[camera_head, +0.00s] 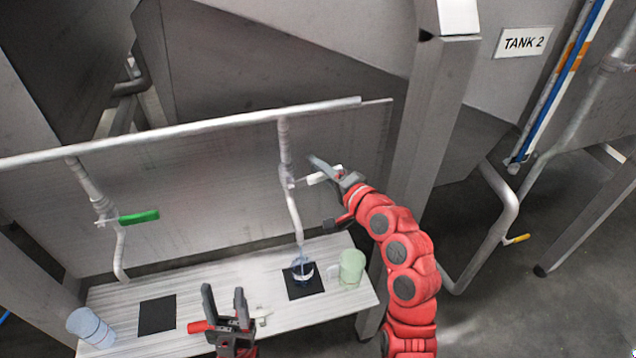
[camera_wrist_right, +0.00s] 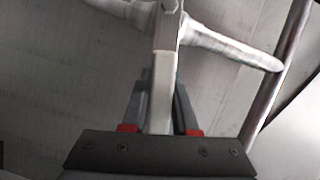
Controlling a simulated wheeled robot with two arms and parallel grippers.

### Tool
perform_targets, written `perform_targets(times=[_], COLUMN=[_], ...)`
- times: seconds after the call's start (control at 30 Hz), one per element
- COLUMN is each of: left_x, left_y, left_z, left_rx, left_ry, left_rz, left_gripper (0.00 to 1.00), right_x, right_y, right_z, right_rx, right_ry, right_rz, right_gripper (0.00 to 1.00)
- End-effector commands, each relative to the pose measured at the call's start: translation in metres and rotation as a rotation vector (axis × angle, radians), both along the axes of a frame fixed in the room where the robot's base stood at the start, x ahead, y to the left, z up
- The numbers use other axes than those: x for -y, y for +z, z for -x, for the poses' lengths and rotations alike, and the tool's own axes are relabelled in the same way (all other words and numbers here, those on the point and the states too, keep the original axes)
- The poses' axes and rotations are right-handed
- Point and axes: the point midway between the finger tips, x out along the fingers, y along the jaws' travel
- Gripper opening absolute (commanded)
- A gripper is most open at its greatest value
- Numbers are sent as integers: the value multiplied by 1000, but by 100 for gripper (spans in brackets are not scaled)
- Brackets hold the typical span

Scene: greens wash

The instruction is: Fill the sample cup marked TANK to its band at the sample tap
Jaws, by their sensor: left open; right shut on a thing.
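The sample tap (camera_head: 287,177) with a white lever hangs from the pipe over the shelf. A small clear cup (camera_head: 302,271) with a bluish rim stands on a black square under its spout. Its marking and fill level are too small to read; I cannot tell whether water runs. My right gripper (camera_head: 336,177) is shut on the white lever (camera_head: 317,178), which also shows between its fingers in the right wrist view (camera_wrist_right: 163,90). My left gripper (camera_head: 226,302) is open at the shelf's front, left of the cup, with nothing visible between its fingers.
A pale green mug (camera_head: 352,267) stands right of the cup. A blue cup (camera_head: 90,328) stands at the shelf's left end. A green-handled tap (camera_head: 138,217) hangs left, near an empty black square (camera_head: 157,314).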

Motion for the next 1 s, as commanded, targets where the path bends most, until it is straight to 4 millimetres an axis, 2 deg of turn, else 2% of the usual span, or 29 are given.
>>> perform_targets(times=[0.23,0.6,0.63,0.77,1.0], left_x=[0,0,0,0,0], left_y=[-10,-10,-10,-10,-10], left_z=[0,0,0,0,0], left_rx=[1,1,1,1,1], left_ry=[0,0,0,0,0], left_rz=[0,0,0,0,0], left_gripper=[50,50,50,50,50], right_x=[-7,-6,-6,-6,-6], right_y=[14,16,16,16,16], right_z=[4,4,4,4,4], right_rx=[66,73,73,73,74], right_ry=[5,3,3,3,3], right_rz=[202,233,233,231,231], right_gripper=[0,0,32,56,57])
